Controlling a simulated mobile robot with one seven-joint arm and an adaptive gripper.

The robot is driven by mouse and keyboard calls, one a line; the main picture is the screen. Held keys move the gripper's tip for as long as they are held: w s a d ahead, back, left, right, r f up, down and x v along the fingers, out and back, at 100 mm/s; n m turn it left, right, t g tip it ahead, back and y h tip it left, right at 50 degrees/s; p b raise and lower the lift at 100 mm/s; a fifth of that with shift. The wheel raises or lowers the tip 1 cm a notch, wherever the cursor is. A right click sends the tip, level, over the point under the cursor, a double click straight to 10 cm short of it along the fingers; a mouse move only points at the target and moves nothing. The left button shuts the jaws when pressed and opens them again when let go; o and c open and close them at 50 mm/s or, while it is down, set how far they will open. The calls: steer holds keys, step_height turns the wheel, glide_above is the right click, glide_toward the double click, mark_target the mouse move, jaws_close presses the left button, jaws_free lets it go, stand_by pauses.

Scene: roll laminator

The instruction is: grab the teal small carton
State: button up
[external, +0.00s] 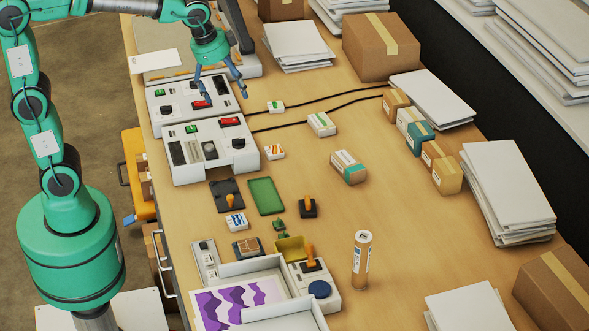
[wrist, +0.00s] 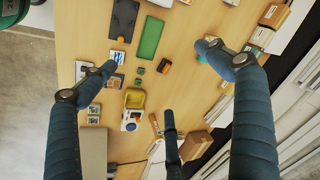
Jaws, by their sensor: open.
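The teal small carton (external: 415,136) stands on the table in the external view, in a short row with brown small cartons, right of the table's middle. A dark teal patch (wrist: 262,38) beside a brown carton at the top right of the wrist view may be this carton, partly behind a finger. My gripper (external: 226,92) is open and empty above the white control units at the back left, well left of the carton. In the wrist view my gripper (wrist: 160,85) has its fingers spread wide with nothing between them.
Paper stacks (external: 507,190) and a large brown box (external: 381,46) are nearby. Bare wood lies left and below the row; an upright tube (external: 361,262) stands in front.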

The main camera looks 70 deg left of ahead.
steer(key=w+f+m+g+p, duration=0.1)
steer(key=w+f+m+p, duration=0.15)
steer(key=w, duration=1.15)
steer(key=m+g+y+p, duration=0.1)
steer(key=m+g+p, duration=0.2)
steer(key=m+p, duration=0.5)
glide_above(345, 162)
steer(key=d, duration=0.1)
step_height(345, 162, down, 21)
steer(key=shift+w+d+r, duration=0.15)
steer(key=shift+r, duration=0.05)
steer(key=shift+f, duration=0.1)
steer(key=shift+a+f, duration=0.15)
steer(key=shift+f, duration=1.25)
steer(key=shift+a+f, duration=0.2)
steer(key=shift+f, duration=1.2)
steer(key=shift+a+f, duration=0.15)
steer(key=shift+f, duration=1.25)
steer(key=shift+a+f, duration=0.2)
steer(key=shift+f, duration=1.1)
steer(key=shift+a+f, duration=0.15)
steer(key=shift+f, duration=1.1)
